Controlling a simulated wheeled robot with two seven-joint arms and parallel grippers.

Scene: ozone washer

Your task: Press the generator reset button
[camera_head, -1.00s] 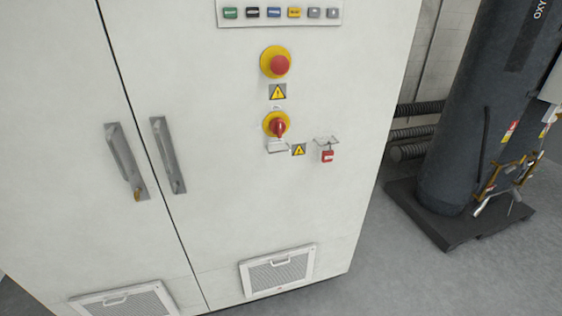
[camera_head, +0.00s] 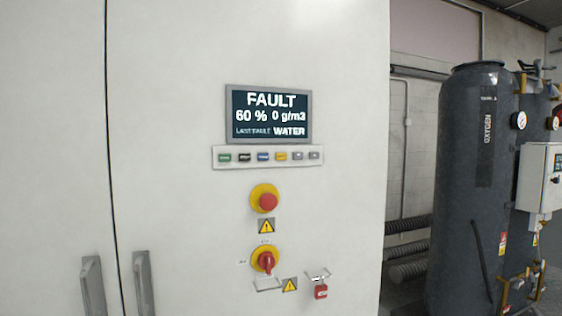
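A row of small buttons sits on a light panel (camera_head: 219,160) on the white cabinet. Neither of my grippers is in view.
Below the buttons are a red emergency-stop knob (camera_head: 267,201) on a yellow ring, a red rotary switch (camera_head: 266,261) and a red padlock (camera_head: 320,291). Cabinet door handles (camera_head: 143,283) are at lower left. A dark oxygen tank (camera_head: 470,190) stands to the right.

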